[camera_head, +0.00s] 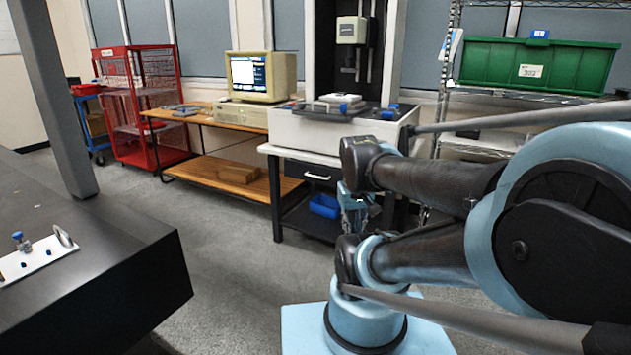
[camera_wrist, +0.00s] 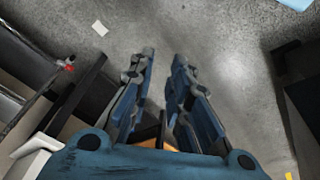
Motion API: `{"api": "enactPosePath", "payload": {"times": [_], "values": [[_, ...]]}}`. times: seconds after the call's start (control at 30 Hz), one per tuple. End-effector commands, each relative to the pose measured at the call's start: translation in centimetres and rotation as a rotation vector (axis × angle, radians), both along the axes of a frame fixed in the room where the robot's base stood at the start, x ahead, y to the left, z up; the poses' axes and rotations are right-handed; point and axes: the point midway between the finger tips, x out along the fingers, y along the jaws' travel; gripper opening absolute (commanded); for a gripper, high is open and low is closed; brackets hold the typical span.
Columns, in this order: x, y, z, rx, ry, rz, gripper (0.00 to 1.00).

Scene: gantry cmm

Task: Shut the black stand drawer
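The black drawer (camera_head: 316,173) sits under the white top of the stand in the head view, with a pale handle on its front. I cannot tell from this angle how far it stands out. My gripper (camera_head: 354,222) hangs to the right of the drawer front in the head view, partly hidden behind my arm. In the wrist view my gripper (camera_wrist: 163,58) has its two blue-and-grey fingers apart, with only floor visible between the tips. Dark and white parts fill the left of the wrist view; I cannot tell whether the drawer is among them.
A blue bin (camera_head: 324,206) rests on the stand's lower shelf. A measuring machine (camera_head: 340,130) stands on top. A wooden table (camera_head: 225,168) with a computer is to its left, a wire rack with a green crate (camera_head: 538,65) to its right. A black bench (camera_head: 110,260) fills the left foreground. Floor between is clear.

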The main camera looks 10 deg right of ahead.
Motion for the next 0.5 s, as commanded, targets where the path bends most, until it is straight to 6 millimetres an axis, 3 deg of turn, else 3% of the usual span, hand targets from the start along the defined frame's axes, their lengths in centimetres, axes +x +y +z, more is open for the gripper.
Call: {"api": "enactPosePath", "payload": {"times": [0.5], "values": [[13.0,-3.0,4.5,-0.262,-0.079,0.11,0.17]]}}
